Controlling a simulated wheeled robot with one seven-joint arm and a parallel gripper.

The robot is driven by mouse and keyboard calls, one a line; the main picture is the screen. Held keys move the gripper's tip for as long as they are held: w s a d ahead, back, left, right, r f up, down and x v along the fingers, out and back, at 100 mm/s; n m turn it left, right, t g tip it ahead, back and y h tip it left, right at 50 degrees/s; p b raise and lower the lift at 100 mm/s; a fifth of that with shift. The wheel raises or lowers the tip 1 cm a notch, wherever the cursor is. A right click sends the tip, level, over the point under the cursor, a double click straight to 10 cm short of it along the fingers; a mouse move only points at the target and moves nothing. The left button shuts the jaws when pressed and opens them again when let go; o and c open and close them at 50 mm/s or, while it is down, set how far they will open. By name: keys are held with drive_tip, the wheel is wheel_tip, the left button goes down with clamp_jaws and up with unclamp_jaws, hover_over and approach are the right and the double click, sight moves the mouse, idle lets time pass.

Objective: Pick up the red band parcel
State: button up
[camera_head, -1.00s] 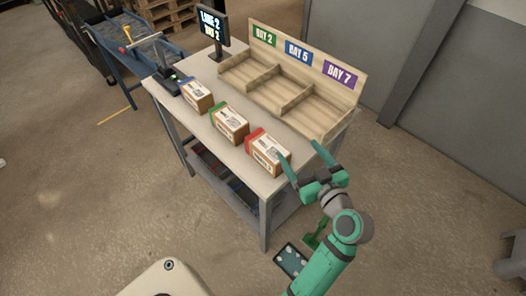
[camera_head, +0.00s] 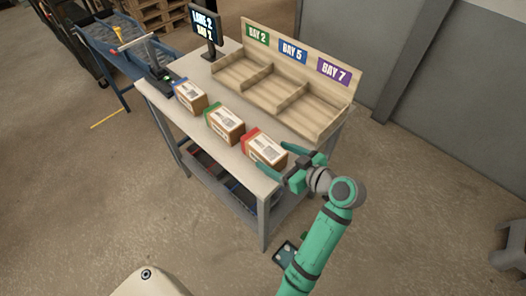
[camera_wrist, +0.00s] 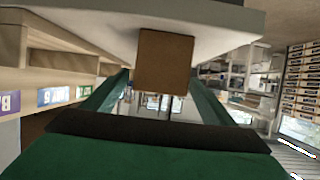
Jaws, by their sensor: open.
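The red band parcel (camera_head: 266,146) is a brown cardboard box with a white label and a red band at its left end. It sits at the near right part of the grey table. My gripper (camera_head: 279,166) is open at the right end of this parcel, its two fingers pointing toward it. In the wrist view, a plain cardboard face (camera_wrist: 165,60) shows between and beyond the open fingers (camera_wrist: 158,98). I cannot tell whether the fingers touch the box.
A green band parcel (camera_head: 225,125) and a blue band parcel (camera_head: 191,97) stand in line to the left on the table (camera_head: 180,125). A wooden shelf with three bays (camera_head: 325,119) runs along the back. A screen (camera_head: 205,24) and a scanner stand (camera_head: 158,74) are at the far left.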

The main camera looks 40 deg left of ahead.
sight(264, 150)
drive_tip(key=shift+x, duration=3.05)
drive_tip(key=c, duration=1.3)
drive_tip(key=shift+c, duration=0.6)
drive_tip(key=shift+r, duration=0.15)
